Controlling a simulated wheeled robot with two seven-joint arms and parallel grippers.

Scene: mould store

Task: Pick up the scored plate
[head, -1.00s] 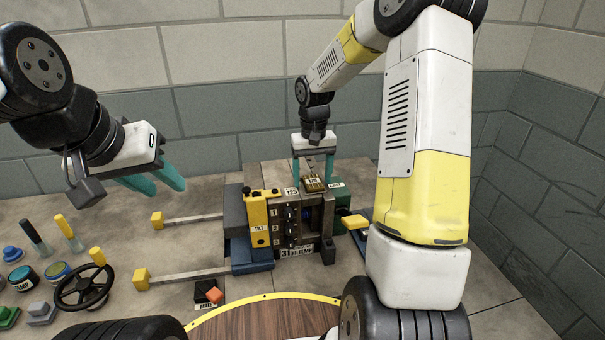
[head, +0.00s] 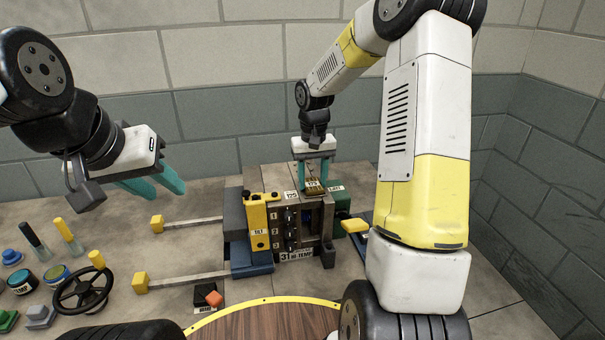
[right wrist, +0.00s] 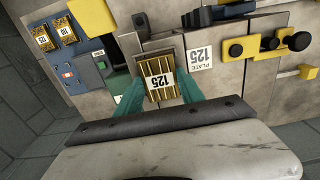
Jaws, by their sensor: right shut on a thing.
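The scored plate (right wrist: 161,86) is a small brassy piece with parallel grooves and a white "125" label. In the right wrist view it sits between the teal fingers of my right gripper (right wrist: 160,97), which is shut on it. In the head view the plate (head: 314,187) shows at the top right of the grey mould block (head: 297,253), under my right gripper (head: 314,176). I cannot tell whether it is lifted clear of the block. My left gripper (head: 158,188) hangs empty in the air at the left, its teal fingers apart.
A white "PLATE 125" tag (right wrist: 201,58) lies beside the held plate. Two similar brassy plates, one of them here (right wrist: 41,37), lie at the upper left in the wrist view. Rods with yellow knobs (head: 141,283) stick out left of the block. A black handwheel (head: 83,290) stands at left.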

